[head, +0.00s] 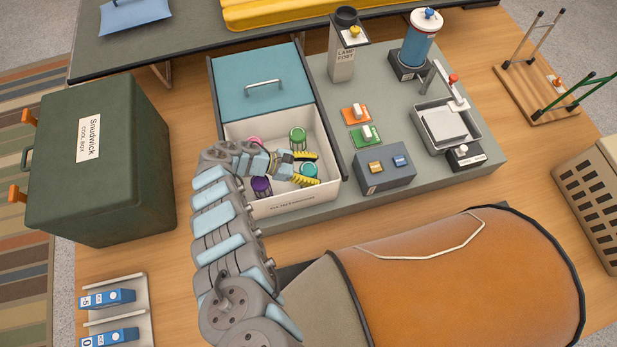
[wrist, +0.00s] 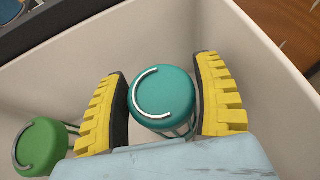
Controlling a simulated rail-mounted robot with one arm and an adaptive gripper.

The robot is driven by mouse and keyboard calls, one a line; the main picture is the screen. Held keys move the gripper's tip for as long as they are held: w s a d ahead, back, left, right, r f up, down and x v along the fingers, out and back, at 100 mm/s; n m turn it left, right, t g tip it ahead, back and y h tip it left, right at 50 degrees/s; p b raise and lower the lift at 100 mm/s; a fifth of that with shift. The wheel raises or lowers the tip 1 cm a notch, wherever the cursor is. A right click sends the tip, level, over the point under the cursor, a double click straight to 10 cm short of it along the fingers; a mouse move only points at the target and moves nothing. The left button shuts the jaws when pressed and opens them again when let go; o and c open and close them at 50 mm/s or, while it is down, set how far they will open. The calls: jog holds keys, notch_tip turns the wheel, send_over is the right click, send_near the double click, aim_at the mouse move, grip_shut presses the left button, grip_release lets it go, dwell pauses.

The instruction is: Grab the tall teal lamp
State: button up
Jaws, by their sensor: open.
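The teal lamp (head: 309,170) stands in the white bin (head: 318,205) of a teal-lidded box, near its right wall. The wrist view shows its round teal top (wrist: 165,88) with a pale curved handle and part of its wire cage below. My gripper (head: 314,168) reaches into the bin with its yellow ridged fingers open. In the wrist view the gripper (wrist: 160,78) has one finger on each side of the teal lamp, with a narrow gap at the right. I cannot tell whether the left finger touches it. The lamp's base is hidden.
A green lamp (head: 298,134) stands close by, left of the left finger in the wrist view (wrist: 42,143). A purple lamp (head: 261,186) and a pink-topped one (head: 254,141) share the bin. The bin walls stand close around. A grey switch panel (head: 430,180) lies to the right.

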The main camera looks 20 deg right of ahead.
jog(key=shift+s+d+f, duration=0.2)
jog(key=shift+d+f, duration=0.05)
jog(key=shift+d, duration=0.3)
jog(key=shift+a, duration=0.1)
grip_shut()
jog(key=shift+r, duration=0.1)
